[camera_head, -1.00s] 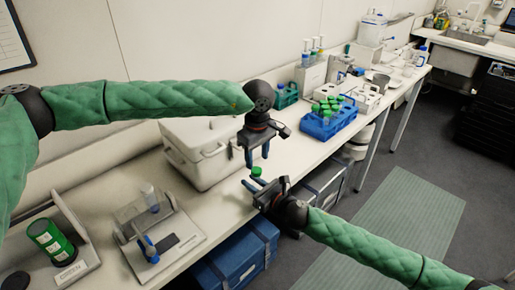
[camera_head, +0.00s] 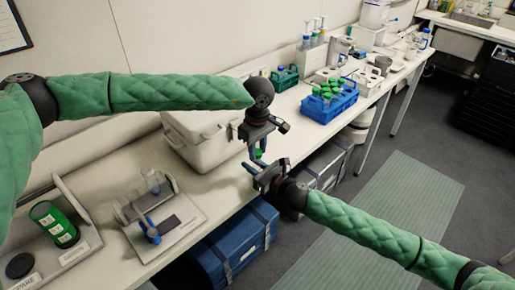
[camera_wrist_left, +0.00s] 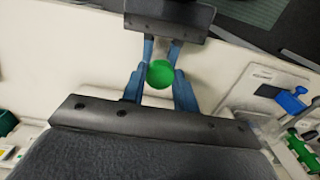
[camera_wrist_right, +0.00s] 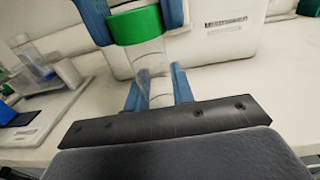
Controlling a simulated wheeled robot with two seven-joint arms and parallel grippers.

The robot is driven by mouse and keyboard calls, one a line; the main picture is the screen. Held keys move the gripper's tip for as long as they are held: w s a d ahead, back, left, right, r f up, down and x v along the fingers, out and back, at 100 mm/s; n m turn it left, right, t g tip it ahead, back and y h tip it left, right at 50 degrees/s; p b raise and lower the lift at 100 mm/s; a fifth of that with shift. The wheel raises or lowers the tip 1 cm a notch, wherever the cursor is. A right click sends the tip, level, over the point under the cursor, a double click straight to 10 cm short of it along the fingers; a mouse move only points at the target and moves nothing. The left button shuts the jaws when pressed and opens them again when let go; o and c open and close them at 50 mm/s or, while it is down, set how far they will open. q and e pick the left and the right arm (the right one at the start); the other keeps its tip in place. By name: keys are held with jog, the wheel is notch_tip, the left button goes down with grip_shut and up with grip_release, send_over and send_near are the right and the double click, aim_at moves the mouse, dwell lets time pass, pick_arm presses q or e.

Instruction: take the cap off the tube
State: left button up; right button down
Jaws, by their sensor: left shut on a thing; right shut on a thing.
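The tube (camera_wrist_right: 150,60) is clear with a green cap (camera_wrist_right: 135,25) on its top. In the right wrist view, my right gripper (camera_wrist_right: 160,90) is shut on the tube body below the cap. My left gripper (camera_wrist_left: 160,75) comes from above, with its blue fingers on both sides of the green cap, shut on it. In the head view, the cap shows as a small green spot (camera_head: 259,154) between the two grippers. The cap appears to sit on the tube. The tube's lower end is hidden.
A white cooler box (camera_head: 200,140) stands behind the grippers. A blue rack (camera_head: 328,103) with several green-capped tubes is to the right. A grey device (camera_head: 165,222) and a green-labelled container (camera_head: 52,225) are at the left. A blue box (camera_head: 235,250) sits below the bench edge.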

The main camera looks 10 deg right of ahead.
pick_arm(q)
jog(key=n, duration=0.4)
jog(key=shift+d, duration=0.1)
jog(key=n, duration=0.8)
jog(key=shift+w, duration=0.1)
jog(key=n, duration=0.4)
jog(key=shift+w+r+n, duration=0.1)
jog(key=shift+n, duration=0.2)
jog(key=shift+r, duration=0.3)
jog(key=shift+r, duration=0.35)
jog(key=shift+r, duration=0.55)
